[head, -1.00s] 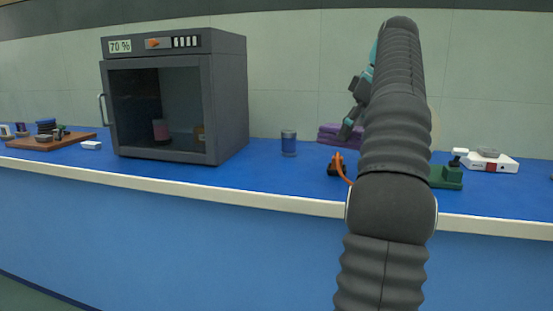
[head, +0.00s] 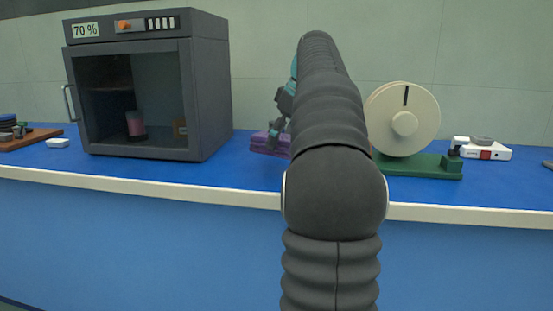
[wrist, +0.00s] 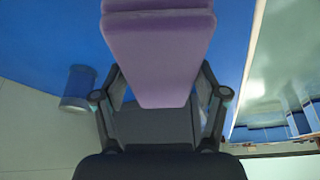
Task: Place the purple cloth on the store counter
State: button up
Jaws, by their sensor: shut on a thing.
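The purple cloth (head: 268,143) is a folded, layered pad. It shows left of my arm in the head view, above or on the blue bench top (head: 225,176); I cannot tell whether it touches. In the wrist view the cloth (wrist: 160,50) extends from between the fingers. My gripper (wrist: 160,84) is shut on its near end. In the head view my gripper (head: 276,128) is partly hidden by my arm. I cannot tell whether this blue bench is the store counter.
A dark cabinet (head: 207,85) marked 70 % stands left. A pale disc (head: 428,110) on a green base (head: 430,168) and a white device (head: 488,150) stand right. A blue jar (wrist: 78,88) shows in the wrist view. Bench room lies between cabinet and arm.

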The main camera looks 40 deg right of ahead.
aim_at(283, 137)
jog(key=shift+w+a+f, duration=0.35)
jog(key=shift+w+a, duration=0.05)
jog(key=shift+a, duration=0.1)
jog(key=shift+f+b, duration=0.6)
jog(key=shift+f, duration=1.4)
jog(key=shift+f, duration=0.15)
jog(key=o, duration=1.2)
jog(key=p+v, duration=0.2)
jog(key=v, duration=0.8)
jog(key=shift+r, duration=0.25)
jog(key=shift+v, duration=0.9)
